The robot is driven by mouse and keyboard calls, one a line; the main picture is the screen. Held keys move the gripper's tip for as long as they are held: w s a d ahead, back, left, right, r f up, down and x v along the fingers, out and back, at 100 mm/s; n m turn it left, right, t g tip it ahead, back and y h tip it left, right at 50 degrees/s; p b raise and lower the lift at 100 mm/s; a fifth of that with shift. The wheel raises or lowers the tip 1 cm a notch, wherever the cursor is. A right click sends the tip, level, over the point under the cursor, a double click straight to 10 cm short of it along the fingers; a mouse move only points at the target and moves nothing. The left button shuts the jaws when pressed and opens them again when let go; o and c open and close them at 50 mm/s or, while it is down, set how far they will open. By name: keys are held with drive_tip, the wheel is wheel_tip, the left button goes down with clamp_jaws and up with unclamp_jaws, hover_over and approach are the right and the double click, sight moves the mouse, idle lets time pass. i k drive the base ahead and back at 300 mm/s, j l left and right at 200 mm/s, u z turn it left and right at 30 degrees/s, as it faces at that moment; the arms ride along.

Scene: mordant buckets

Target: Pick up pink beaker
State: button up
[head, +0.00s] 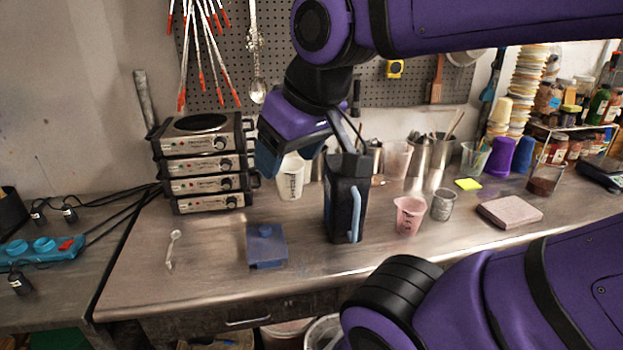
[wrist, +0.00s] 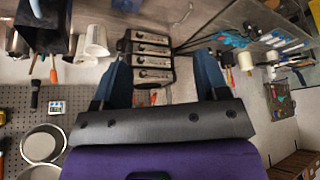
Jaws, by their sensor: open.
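The pink beaker (head: 409,216) stands upright on the metal bench, right of centre in the head view. I cannot make it out in the wrist view. My gripper (head: 268,162) is raised above the bench, to the left of the beaker and well apart from it. Its two blue fingers are spread with nothing between them, as the wrist view (wrist: 163,65) shows. The stacked hot plates appear beyond the fingers there.
A dark pitcher (head: 345,200) stands between my gripper and the beaker. A grey cup (head: 443,205) is close at the beaker's right. A pinkish block (head: 510,212) lies further right. A white cup (head: 290,178) stands behind. The bench front before the beaker looks clear.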

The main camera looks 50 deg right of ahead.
sight(410, 213)
drive_tip(key=k+z, duration=0.1)
drive_tip(key=z, duration=0.3)
drive_tip(key=k+j+z, duration=0.1)
drive_tip(key=z, duration=0.75)
drive_tip(key=k+z, duration=0.15)
drive_tip(key=z, duration=0.25)
